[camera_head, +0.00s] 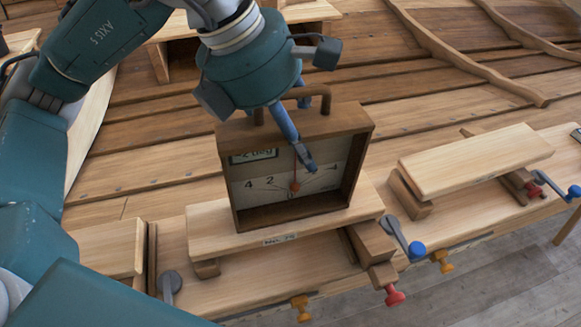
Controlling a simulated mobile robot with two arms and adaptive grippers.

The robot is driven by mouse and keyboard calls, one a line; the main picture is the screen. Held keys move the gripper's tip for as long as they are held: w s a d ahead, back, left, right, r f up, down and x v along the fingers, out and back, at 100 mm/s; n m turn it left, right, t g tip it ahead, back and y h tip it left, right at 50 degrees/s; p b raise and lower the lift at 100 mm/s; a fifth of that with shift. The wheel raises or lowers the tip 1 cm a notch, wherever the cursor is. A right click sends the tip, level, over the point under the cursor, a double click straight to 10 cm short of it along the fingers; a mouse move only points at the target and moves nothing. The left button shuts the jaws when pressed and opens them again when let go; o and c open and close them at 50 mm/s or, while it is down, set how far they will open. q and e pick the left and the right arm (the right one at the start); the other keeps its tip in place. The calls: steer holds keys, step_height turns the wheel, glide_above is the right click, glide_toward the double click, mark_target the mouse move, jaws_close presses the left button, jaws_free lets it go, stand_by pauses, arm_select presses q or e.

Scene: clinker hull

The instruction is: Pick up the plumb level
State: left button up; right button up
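The plumb level (363,165) is a brown wooden box with an open front, a pale dial face with numbers and a bar handle (318,90) on top. It stands upright on a pale plank with a small label. My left gripper (305,150) comes down from above at the handle. One blue-grey finger reaches in front of the box and covers part of the dial. The other finger is mostly hidden behind the handle and wrist, so I cannot tell whether the gripper grips anything. My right gripper is not in view.
The plank (205,230) rests on a wooden bench with clamp handles, blue (417,250) and red (394,295) knobs along its front. Another raised plank (475,162) lies to the right. The clinker hull planking (400,90) rises behind. Grey floor shows at lower right.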

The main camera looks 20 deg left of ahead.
arm_select(q)
steer(key=shift+d+f, duration=0.1)
steer(key=shift+f, duration=0.05)
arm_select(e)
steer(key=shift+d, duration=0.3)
arm_select(q)
jaws_close()
steer(key=shift+w, duration=0.1)
